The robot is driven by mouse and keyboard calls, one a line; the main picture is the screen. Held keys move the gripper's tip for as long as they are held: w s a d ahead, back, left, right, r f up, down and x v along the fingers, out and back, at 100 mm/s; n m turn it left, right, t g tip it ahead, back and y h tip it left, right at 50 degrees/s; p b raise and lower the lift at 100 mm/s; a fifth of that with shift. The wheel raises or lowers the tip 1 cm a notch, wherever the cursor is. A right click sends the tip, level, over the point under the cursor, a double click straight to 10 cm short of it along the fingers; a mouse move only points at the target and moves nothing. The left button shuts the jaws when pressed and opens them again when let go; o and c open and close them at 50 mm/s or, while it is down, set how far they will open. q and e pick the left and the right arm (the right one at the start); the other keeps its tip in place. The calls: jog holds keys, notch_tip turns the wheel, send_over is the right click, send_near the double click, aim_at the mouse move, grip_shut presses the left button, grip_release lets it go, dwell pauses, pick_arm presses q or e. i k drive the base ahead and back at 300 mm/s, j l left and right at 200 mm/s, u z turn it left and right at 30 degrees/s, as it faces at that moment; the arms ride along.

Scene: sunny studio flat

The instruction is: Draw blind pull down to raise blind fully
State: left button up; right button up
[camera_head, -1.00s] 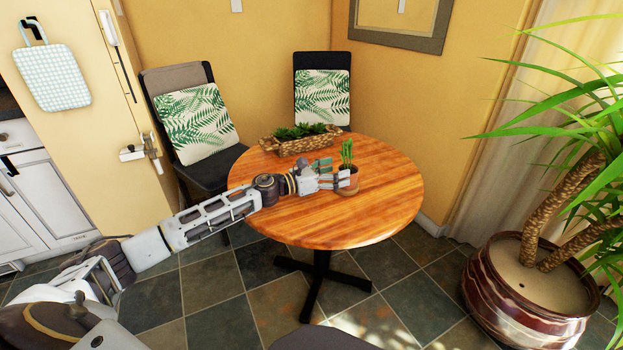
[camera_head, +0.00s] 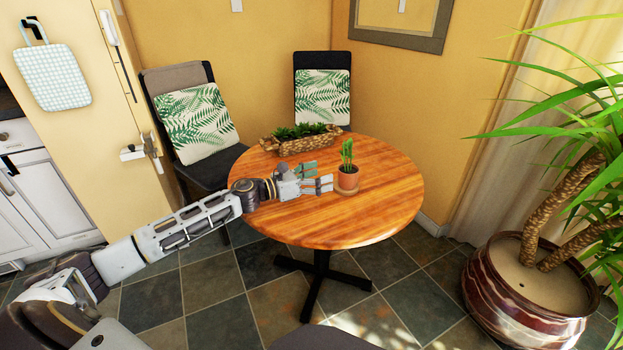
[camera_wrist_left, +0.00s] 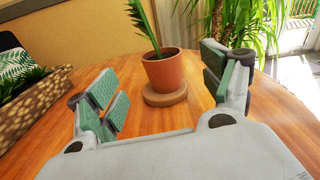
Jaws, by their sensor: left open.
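My left gripper (camera_head: 318,178) is open and empty above the round wooden table. It points at a small potted plant (camera_head: 348,178) and stops short of it, to its left. In the left wrist view the terracotta pot (camera_wrist_left: 162,72) stands upright on a round base beyond the two spread fingers (camera_wrist_left: 163,88). No blind and no blind pull can be made out in these views. A pale curtain (camera_head: 500,160) hangs at the right, partly behind a large plant. My right gripper is not in view.
The round table (camera_head: 390,205) also bears a woven planter (camera_head: 300,140). Two chairs with leaf-print cushions (camera_head: 198,122) stand behind it. A large plant in a glossy pot (camera_head: 490,290) stands at the right. The tiled floor in front of the table is mostly open.

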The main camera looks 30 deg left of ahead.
aim_at(105, 17)
jog(key=u, duration=2)
